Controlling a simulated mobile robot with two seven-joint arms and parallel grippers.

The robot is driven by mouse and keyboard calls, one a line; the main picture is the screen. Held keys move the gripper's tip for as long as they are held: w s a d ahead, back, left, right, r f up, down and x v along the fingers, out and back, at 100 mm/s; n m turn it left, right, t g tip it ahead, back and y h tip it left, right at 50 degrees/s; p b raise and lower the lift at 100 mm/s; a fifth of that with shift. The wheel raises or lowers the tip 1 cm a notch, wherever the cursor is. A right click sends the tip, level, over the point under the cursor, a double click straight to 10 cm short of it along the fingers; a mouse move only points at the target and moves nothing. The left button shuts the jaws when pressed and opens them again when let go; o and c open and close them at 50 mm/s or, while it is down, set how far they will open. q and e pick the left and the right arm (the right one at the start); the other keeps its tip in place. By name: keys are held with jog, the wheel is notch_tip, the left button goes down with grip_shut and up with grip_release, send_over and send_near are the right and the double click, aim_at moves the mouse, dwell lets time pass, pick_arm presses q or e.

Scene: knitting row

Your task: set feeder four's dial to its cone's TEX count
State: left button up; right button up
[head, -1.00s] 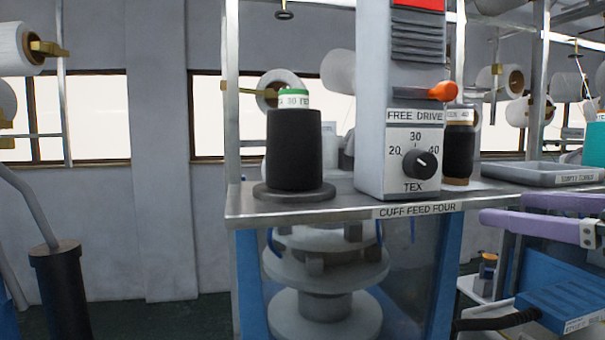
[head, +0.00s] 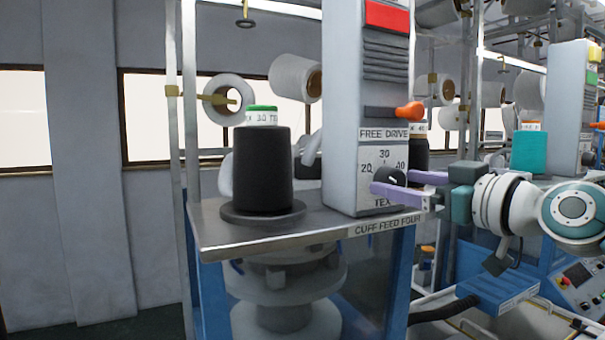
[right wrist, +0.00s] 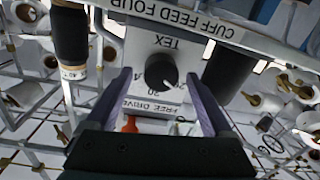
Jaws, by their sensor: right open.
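The feeder box (head: 340,120) is grey-white and lettered FREE DRIVE, above a shelf lettered CUFF FEED FOUR. Its black round dial (head: 391,178) sits among the marks 20, 30 and 40, with TEX below. A black cone (head: 263,170) with a green-topped band reading "30 TE" stands left of the box. My right gripper (head: 390,184) is open, its purple fingers in front of the dial and partly hiding it. In the right wrist view the dial (right wrist: 161,72) appears upside down between the fingers, with a gap on both sides.
An orange knob (head: 410,111) sticks out of the box just above the dial. Another dark cone (head: 417,150) stands behind the box on the right. White cones hang on the frame behind.

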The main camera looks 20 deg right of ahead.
jog(key=shift+w, duration=0.4)
jog(key=shift+a, duration=0.1)
jog(key=shift+c, duration=0.3)
grip_shut()
